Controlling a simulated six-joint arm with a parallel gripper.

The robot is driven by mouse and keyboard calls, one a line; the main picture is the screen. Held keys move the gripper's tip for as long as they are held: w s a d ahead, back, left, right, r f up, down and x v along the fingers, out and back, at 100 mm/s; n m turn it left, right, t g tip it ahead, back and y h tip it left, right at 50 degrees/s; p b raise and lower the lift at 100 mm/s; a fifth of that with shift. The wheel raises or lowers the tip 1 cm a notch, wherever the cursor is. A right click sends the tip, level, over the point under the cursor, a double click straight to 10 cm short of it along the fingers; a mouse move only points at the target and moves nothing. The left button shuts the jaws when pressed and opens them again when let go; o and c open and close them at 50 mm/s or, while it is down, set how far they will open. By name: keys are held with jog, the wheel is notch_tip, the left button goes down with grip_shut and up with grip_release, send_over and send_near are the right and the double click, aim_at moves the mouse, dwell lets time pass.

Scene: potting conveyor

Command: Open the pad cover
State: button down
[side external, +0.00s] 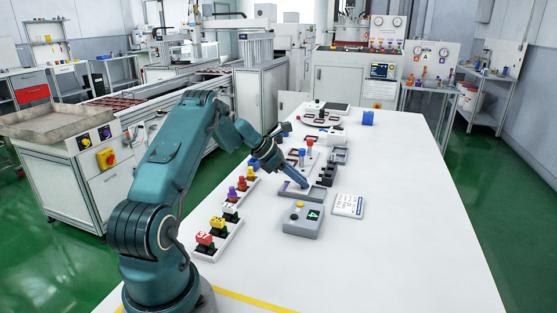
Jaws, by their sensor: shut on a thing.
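A low grey pad unit (285,194) lies on the white table, with a lighter top that looks like its cover. My gripper (304,184) reaches down from the left, with its fingertips at the top of this unit. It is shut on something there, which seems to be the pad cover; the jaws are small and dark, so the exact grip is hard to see. I cannot tell whether the cover is raised. My forearm hides part of the area behind the unit.
Dark blocks (328,173) stand close behind the gripper. A rack of coloured connectors (217,242) is at left. The table's right side is clear.

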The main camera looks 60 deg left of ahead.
aim_at(298, 191)
jog(key=shift+w+d, duration=1.25)
jog(key=c, duration=0.8)
grip_release()
jog(key=shift+o, duration=0.2)
jog(key=shift+r, duration=0.1)
jog(key=shift+v, duration=2.6)
